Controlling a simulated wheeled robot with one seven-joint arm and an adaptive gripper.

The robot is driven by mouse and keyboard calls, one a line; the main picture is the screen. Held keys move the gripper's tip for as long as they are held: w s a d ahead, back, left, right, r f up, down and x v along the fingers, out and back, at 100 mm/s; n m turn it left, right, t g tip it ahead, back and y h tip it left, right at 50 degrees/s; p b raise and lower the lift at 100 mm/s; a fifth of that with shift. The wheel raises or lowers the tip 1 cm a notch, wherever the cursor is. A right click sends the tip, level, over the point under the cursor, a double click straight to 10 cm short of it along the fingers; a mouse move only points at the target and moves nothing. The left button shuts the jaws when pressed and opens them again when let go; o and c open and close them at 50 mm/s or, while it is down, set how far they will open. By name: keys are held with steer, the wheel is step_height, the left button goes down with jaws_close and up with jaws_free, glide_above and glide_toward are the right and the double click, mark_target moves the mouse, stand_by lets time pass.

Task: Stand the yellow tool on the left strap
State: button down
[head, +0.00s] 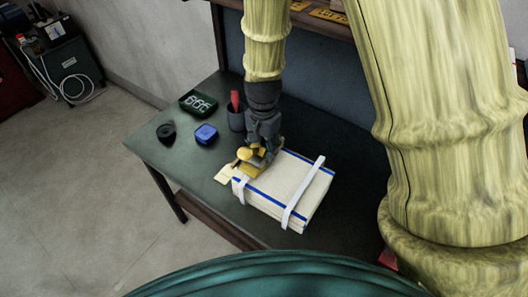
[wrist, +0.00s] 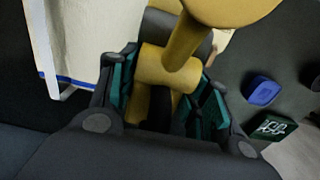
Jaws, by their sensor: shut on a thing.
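The yellow tool (head: 245,154) is in my gripper (head: 263,150), just above the far left corner of the folded cream cloth (head: 272,178). In the wrist view my gripper (wrist: 163,98) is shut on the yellow tool (wrist: 185,45), with teal pads on both sides and a round yellow end towards the camera. The left strap (head: 241,191) is white and shows on the cloth's near left side; its upper part is hidden by the gripper and tool. The right strap (head: 303,193) crosses the cloth. I cannot tell whether the tool touches the cloth or strap.
A pale yellow pad (head: 225,174) lies left of the cloth. The table's front left is clear.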

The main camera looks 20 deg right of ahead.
mark_target(263, 155)
steer(key=shift+f+p, duration=0.65)
steer(key=shift+f, duration=1)
steer(key=shift+f, duration=0.1)
steer(key=c, duration=0.7)
jaws_free()
steer(key=shift+s, duration=0.1)
steer(key=shift+r+b, duration=1.55)
steer(key=shift+r, duration=4.5)
